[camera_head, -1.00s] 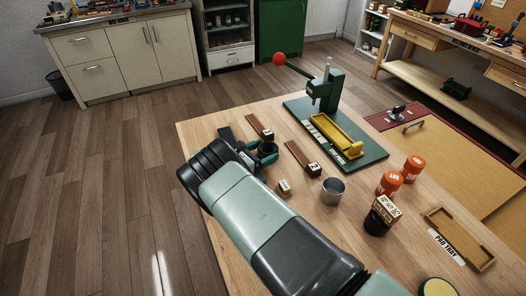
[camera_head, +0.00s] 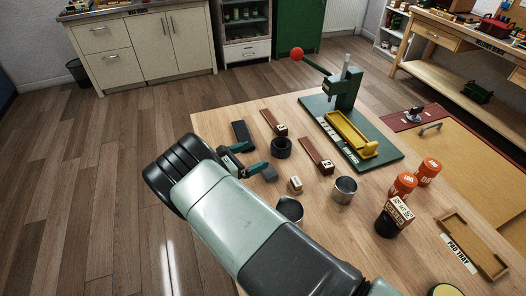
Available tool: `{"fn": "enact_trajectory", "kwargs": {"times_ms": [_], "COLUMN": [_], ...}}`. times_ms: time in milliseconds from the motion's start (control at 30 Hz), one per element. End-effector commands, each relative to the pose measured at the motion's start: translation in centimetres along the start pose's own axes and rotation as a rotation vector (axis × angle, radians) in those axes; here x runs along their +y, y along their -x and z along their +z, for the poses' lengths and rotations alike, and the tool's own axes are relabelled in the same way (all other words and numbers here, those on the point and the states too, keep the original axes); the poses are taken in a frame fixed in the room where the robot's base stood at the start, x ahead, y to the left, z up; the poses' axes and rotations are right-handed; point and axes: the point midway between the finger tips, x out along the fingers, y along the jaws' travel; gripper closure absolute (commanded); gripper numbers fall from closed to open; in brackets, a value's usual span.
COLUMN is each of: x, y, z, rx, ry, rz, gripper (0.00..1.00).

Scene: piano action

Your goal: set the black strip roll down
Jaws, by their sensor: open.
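The black strip roll (camera_head: 281,148) sits on the wooden table (camera_head: 215,118), its round open end facing up. It is beside two wooden blocks, one marked 3 (camera_head: 273,122) and one marked 2 (camera_head: 316,156). My gripper (camera_head: 248,158) is open and empty to the left of the roll, with a visible gap between its fingers and the roll. My arm covers part of the table in front.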

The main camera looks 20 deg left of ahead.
Motion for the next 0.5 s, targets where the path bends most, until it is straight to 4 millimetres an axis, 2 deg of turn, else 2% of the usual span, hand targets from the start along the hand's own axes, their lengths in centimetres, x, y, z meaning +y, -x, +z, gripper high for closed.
{"fn": "enact_trajectory", "kwargs": {"times_ms": [200,400,500], "x": [0.0,0.0,-0.2], "y": [1.3,1.3,0.5], "z": [0.0,0.1,1.5], "rx": [0.0,0.001,0.021], "ry": [0.001,-0.002,-0.034], "rz": [0.0,-0.003,-0.036], "gripper": [0.0,0.0,0.0]}}
